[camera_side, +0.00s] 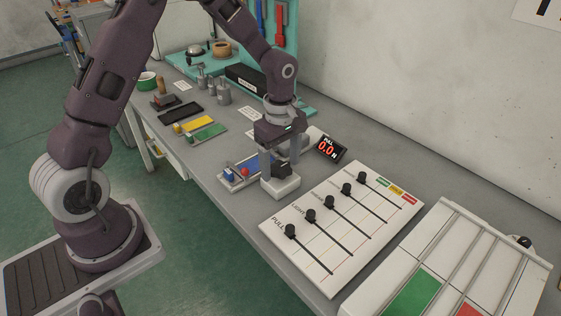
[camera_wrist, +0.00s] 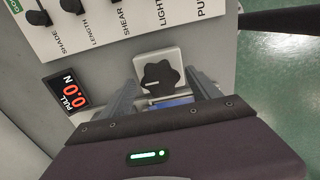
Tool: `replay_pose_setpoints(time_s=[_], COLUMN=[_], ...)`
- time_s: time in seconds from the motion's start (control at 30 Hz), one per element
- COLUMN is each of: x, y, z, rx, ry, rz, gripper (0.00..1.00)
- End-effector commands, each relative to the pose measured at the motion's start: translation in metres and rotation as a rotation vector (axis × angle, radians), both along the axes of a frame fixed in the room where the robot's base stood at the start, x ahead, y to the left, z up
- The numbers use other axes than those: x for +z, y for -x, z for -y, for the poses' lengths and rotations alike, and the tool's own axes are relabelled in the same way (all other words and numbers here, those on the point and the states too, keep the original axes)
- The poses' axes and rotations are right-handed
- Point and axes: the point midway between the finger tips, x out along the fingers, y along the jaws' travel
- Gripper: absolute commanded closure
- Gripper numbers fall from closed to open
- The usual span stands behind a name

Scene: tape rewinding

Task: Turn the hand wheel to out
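The hand wheel is a black lobed knob (camera_wrist: 161,76) on a pale grey block (camera_wrist: 172,55), with a small white mark near its lower left edge in the wrist view. My gripper (camera_wrist: 163,80) is open, with one finger on each side of the wheel and a small gap showing at each side. I can see no label reading "out".
A display (camera_side: 327,148) reads PULL 0.0 N. A white slider panel (camera_side: 330,255) with several black knobs lies beside the block. Yellow and green pads lie farther back.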

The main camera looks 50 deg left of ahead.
Motion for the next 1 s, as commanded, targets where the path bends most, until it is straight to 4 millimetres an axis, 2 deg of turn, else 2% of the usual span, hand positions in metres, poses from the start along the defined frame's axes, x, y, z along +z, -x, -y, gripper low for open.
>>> replay_pose_setpoints(time_s=[0.03,0.07,0.3,0.67,1.0], x=[0.0001,0.0002,0.0004,0.0007,0.0009], y=[0.0000,0.0000,0.0000,-0.0001,-0.0003], z=[0.0000,0.0000,0.0001,0.0004,0.0004], rx=[0.000,0.000,0.000,-0.070,-0.344], ry=[0.000,0.000,0.000,0.000,0.000], rz=[0.000,0.000,0.000,0.001,0.001], gripper=[0.37,0.42,0.90,0.91,0.91])
